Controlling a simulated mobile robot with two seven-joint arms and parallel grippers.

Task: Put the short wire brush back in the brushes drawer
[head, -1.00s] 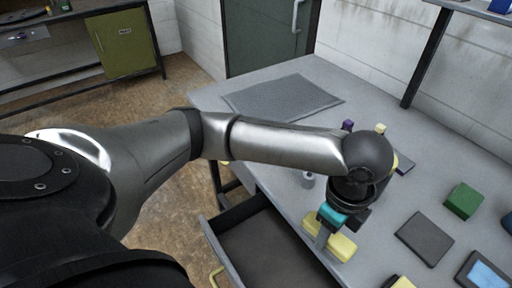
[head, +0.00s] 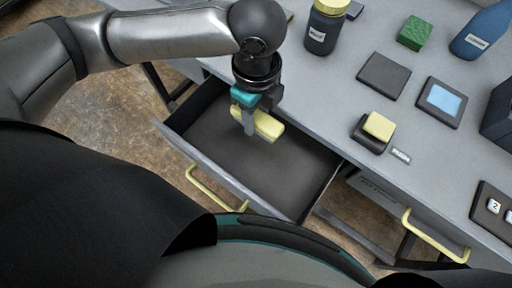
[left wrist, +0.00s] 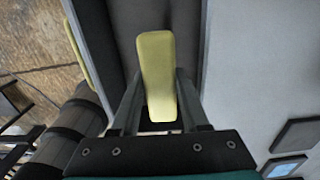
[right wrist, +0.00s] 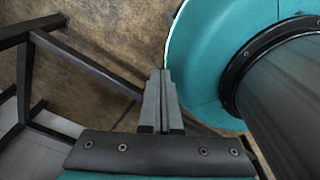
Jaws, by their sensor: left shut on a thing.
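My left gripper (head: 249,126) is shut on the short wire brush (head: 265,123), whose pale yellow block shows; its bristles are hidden. In the left wrist view the brush (left wrist: 158,70) lies lengthwise between the two fingers. The gripper holds it over the open drawer (head: 270,172), near its back side by the table edge. The drawer is dark inside and looks empty; its label is not readable here. How far the brush is above the drawer floor is hard to tell. My right gripper (right wrist: 160,88) has its fingers together with nothing between them, low beside my base.
A closed drawer with a yellow handle (head: 435,238) is to the right. On the grey table stand a dark jar (head: 322,35), a green block (head: 414,34), a blue bottle (head: 482,32), a dark pad (head: 384,75), a blue-screened tablet (head: 442,102) and a yellow block on a dark base (head: 379,126).

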